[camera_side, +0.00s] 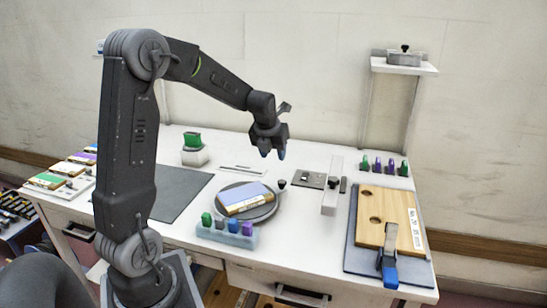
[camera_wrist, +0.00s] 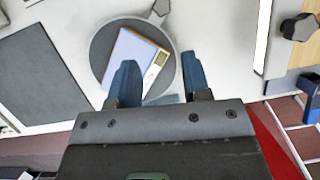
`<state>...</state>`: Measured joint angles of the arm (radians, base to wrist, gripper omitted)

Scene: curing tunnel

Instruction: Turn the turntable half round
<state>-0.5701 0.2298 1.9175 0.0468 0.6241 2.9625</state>
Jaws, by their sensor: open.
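The turntable (camera_side: 268,210) is a dark round disc on the white bench. It also shows in the wrist view (camera_wrist: 103,43). A lavender-blue box (camera_side: 246,194) with a pale label edge lies flat on it. The box also shows in the wrist view (camera_wrist: 134,52). A dark knob (camera_side: 282,184) stands at the disc's far right rim; in the wrist view the knob (camera_wrist: 160,8) is at the top. My gripper (camera_side: 272,154) is open and empty, in the air above and behind the turntable. Its two blue fingers (camera_wrist: 160,80) are apart, and the left one overlaps the disc in the wrist view.
A pale blue rack (camera_side: 226,236) with several coloured pegs stands close in front of the turntable. A dark mat (camera_side: 178,194) lies to the left. A white upright block (camera_side: 330,190) and a wooden board (camera_side: 376,216) with a blue clamp (camera_side: 389,270) are to the right.

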